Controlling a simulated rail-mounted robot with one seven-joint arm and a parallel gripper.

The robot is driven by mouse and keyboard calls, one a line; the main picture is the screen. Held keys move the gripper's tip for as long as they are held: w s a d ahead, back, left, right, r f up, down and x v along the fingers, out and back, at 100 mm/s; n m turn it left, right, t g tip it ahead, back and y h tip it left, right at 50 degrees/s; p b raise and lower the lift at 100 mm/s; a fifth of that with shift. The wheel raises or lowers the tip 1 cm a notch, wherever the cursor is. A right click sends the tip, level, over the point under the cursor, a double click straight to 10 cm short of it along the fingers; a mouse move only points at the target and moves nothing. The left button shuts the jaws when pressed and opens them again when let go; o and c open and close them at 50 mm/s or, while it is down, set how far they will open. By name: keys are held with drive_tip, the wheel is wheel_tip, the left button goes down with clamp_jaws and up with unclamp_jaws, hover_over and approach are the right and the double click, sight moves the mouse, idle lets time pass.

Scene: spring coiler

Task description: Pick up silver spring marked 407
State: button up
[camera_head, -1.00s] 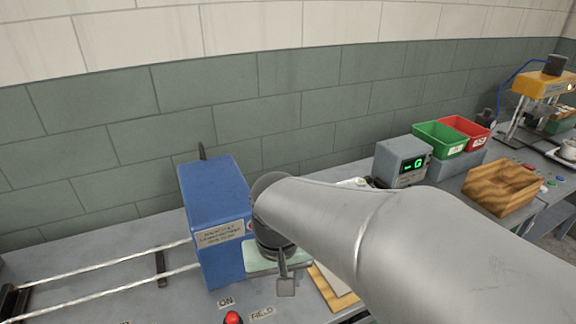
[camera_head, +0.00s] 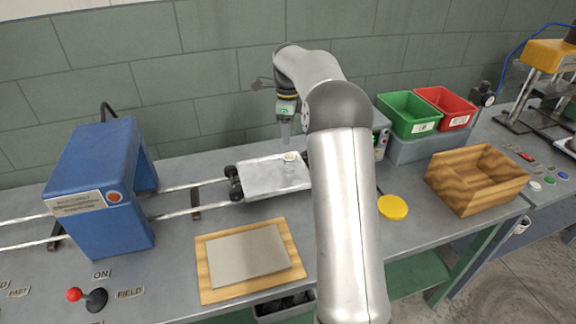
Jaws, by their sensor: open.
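My gripper (camera_head: 286,132) points down above the flat cart (camera_head: 262,183) on the rails, towards the back wall. It is open, with nothing visible between its fingers. A small pale round thing (camera_head: 290,157) sits on the cart's far part, a little below the gripper. It may be a spring, but it is too small to tell, and no marking 407 is readable. Part of the cart's right side is hidden behind my arm.
A blue machine (camera_head: 100,185) straddles the rails at the left, with a red-knobbed lever (camera_head: 88,297) in front. A wooden board with a grey plate (camera_head: 248,255), a yellow disc (camera_head: 392,207), a wooden box (camera_head: 476,180), a green bin (camera_head: 408,115) and a red bin (camera_head: 447,108) stand around.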

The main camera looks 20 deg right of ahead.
sight(289, 157)
wheel_tip(289, 157, down, 13)
drive_tip(key=shift+d+f+p, duration=0.15)
drive_tip(key=shift+f+p, duration=0.05)
drive_tip(key=shift+p, duration=0.9)
drive_tip(key=c, duration=1.1)
